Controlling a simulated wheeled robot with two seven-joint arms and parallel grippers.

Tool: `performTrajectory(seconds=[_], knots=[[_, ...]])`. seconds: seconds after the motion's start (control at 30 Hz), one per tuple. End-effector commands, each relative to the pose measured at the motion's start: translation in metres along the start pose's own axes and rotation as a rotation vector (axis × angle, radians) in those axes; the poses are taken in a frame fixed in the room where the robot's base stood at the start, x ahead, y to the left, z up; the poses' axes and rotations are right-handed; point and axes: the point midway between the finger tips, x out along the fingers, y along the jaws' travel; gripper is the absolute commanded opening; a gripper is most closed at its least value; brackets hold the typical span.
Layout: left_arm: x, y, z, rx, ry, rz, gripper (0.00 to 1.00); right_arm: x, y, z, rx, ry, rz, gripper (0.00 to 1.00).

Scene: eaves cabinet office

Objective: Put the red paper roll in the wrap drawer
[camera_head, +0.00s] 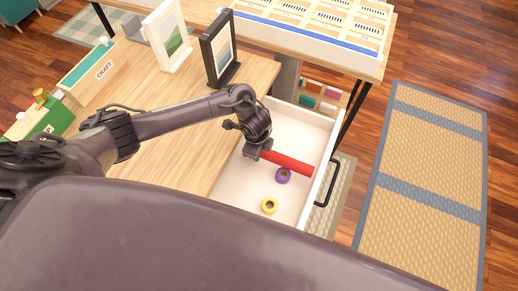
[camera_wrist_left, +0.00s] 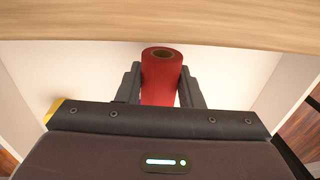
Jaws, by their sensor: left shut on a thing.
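The red paper roll (camera_head: 288,162) is held at one end by my left gripper (camera_head: 257,153), over the open white drawer (camera_head: 308,125). In the left wrist view the red roll (camera_wrist_left: 161,80) stands between the two dark fingers of my left gripper (camera_wrist_left: 160,88), its open end facing the desk edge. The fingers are shut on it. In the head view the roll lies roughly crosswise, its free end toward the drawer front. I cannot tell whether it touches the drawer floor. My right gripper is not in view.
A purple tape roll (camera_head: 283,176) and a yellow tape roll (camera_head: 269,206) lie in the drawer. The desk top (camera_head: 190,150) overhangs the drawer's inner side. Two picture frames, a black one (camera_head: 221,50) and a white one (camera_head: 167,35), stand on the desk.

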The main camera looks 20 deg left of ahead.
Motion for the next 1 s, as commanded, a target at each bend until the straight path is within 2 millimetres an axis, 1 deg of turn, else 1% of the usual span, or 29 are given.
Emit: performTrajectory(seconds=[0.13, 0.37, 0.4, 0.57, 0.83, 0.97, 1.0], knots=[[0.000, 0.000, 0.000, 0.000, 0.000, 0.000, 0.10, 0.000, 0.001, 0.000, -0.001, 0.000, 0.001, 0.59], [0.008, 0.001, 0.000, 0.000, 0.000, 0.000, 0.10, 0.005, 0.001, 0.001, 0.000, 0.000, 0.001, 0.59], [0.008, 0.001, 0.000, 0.000, 0.000, 0.000, 0.35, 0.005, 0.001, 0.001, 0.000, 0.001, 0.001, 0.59], [0.007, 0.001, 0.000, 0.000, 0.000, 0.000, 0.55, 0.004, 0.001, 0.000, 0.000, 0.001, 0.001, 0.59], [0.005, 0.001, 0.000, 0.000, 0.000, 0.000, 0.55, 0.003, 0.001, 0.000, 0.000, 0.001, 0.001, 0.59], [-0.006, -0.001, 0.000, 0.001, 0.001, -0.001, 0.55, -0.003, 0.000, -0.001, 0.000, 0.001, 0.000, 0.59], [-0.012, -0.001, 0.000, 0.002, 0.002, -0.002, 0.55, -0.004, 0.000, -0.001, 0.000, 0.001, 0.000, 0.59]])
